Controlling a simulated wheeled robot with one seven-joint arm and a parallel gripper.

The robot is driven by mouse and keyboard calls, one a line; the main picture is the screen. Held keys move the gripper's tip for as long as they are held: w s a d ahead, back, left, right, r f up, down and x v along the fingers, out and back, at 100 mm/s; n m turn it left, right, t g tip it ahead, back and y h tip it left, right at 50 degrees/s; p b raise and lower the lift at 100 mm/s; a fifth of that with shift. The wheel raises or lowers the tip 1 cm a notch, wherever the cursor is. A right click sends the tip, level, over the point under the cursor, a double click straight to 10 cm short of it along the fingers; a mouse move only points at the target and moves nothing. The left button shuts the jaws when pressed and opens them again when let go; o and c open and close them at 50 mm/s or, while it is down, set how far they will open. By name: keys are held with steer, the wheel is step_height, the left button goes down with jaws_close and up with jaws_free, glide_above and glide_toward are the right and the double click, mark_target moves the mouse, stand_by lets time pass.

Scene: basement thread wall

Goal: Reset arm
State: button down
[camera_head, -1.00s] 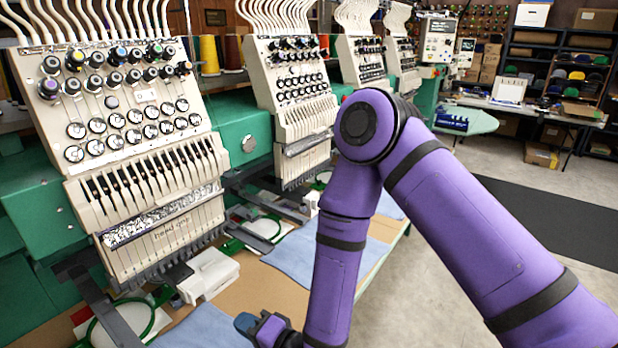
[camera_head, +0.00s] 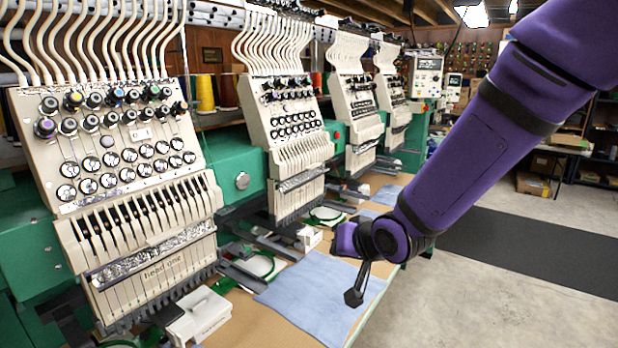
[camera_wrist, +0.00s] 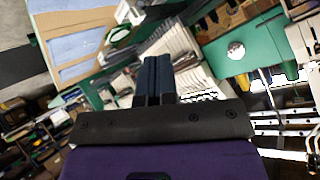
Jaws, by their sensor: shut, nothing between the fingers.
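My purple arm reaches in from the upper right in the head view and bends down at its wrist over the bench. My gripper (camera_head: 354,297) shows small and dark at the end of the wrist, above the blue cloth (camera_head: 318,292). In the wrist view my gripper (camera_wrist: 153,62) has its two dark blue fingers side by side, shut with nothing between them. The wrist view is tilted, with the machines and bench beyond the fingers.
A row of embroidery machines lines the bench, the nearest marked "head one" (camera_head: 120,190) and a second (camera_head: 285,135) behind it. A white box (camera_head: 198,315) and green hoops lie on the bench. A dark mat (camera_head: 530,250) and open floor are at right.

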steer(key=s+d+r+g+h, duration=0.1)
steer(key=s+d+r+h, duration=0.1)
steer(key=s+d+r, duration=0.5)
steer(key=s+d+r+h, duration=0.25)
steer(key=d+r, duration=0.25)
steer(key=d, duration=0.4)
steer(key=s+d+r+g, duration=0.1)
steer(key=s+d+r, duration=0.1)
steer(key=s+d, duration=0.2)
steer(key=s+d+r+g+h, duration=0.1)
steer(key=s+d, duration=0.3)
steer(key=s, duration=0.7)
steer(key=shift+r+m, duration=0.35)
steer(key=shift+m, duration=0.05)
